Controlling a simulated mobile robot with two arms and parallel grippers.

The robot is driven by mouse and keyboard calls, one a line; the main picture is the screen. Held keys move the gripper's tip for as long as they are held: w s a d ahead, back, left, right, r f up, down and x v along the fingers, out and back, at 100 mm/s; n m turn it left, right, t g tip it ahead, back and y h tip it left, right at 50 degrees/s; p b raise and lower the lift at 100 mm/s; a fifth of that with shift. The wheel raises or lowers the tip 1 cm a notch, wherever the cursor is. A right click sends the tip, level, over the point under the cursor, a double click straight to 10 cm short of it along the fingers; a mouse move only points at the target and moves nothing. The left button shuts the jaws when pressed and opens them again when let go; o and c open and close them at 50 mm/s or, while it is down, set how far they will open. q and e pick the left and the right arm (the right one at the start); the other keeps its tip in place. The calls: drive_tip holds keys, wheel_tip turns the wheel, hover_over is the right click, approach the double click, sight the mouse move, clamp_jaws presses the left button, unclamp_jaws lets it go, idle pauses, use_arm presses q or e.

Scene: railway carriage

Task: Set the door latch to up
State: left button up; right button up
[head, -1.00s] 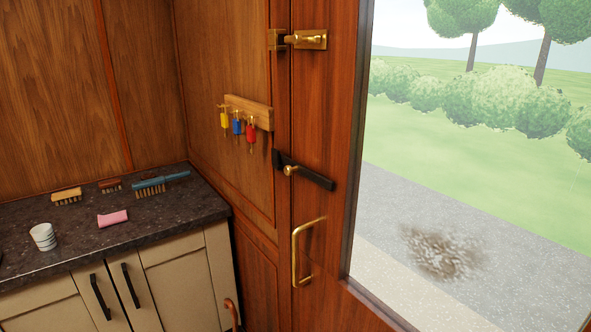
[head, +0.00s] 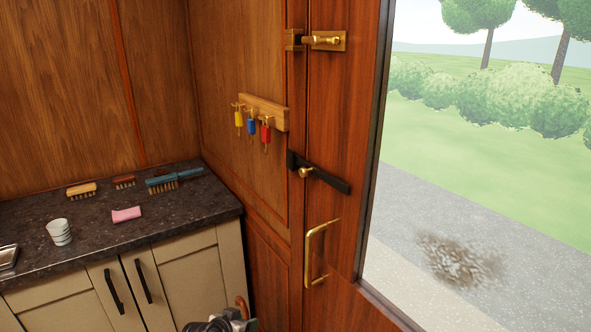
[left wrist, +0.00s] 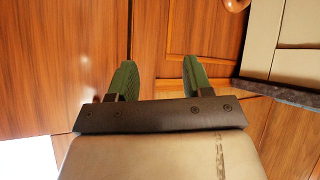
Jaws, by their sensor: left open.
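The door latch (head: 327,180) is a black bar with a brass knob (head: 305,172) on the wooden door (head: 335,120). The bar slants down to the right, and its left end is at a black catch (head: 292,160) on the door's left edge. My left gripper (head: 236,312) shows only partly at the bottom edge of the head view, well below and left of the latch. In the left wrist view its two green fingers (left wrist: 160,75) are apart with nothing between them. The latch is not seen in that view. My right gripper is not in view.
A brass bolt (head: 323,40) is above the latch and a brass pull handle (head: 311,254) below it. A key rack (head: 268,112) with three coloured keys hangs to the left. The dark counter (head: 105,235) holds brushes, a cup (head: 59,232) and a pink cloth (head: 126,215).

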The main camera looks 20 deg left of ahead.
use_arm(q)
drive_tip(key=w+r+m+t+h, duration=0.1)
drive_tip(key=w+r+t, duration=0.15)
drive_tip(key=r, duration=0.75)
drive_tip(key=w+r+m+t+h, duration=0.15)
drive_tip(key=w+r, duration=0.25)
drive_tip(key=r, duration=0.6)
drive_tip(key=m+h+p, duration=0.1)
drive_tip(key=m+h, duration=0.4)
drive_tip(key=h, duration=0.1)
approach(301, 172)
drive_tip(key=shift+n, duration=0.25)
drive_tip(key=p+x, duration=0.2)
drive_tip(key=x, duration=0.2)
drive_tip(key=p+x, duration=0.2)
drive_tip(key=x, duration=0.1)
drive_tip(key=shift+w+d+r, duration=0.25)
drive_tip(key=shift+w, duration=0.05)
drive_tip(key=shift+w+d+f, duration=0.15)
drive_tip(key=shift+w+d, duration=0.2)
drive_tip(key=shift+w, duration=0.2)
clamp_jaws()
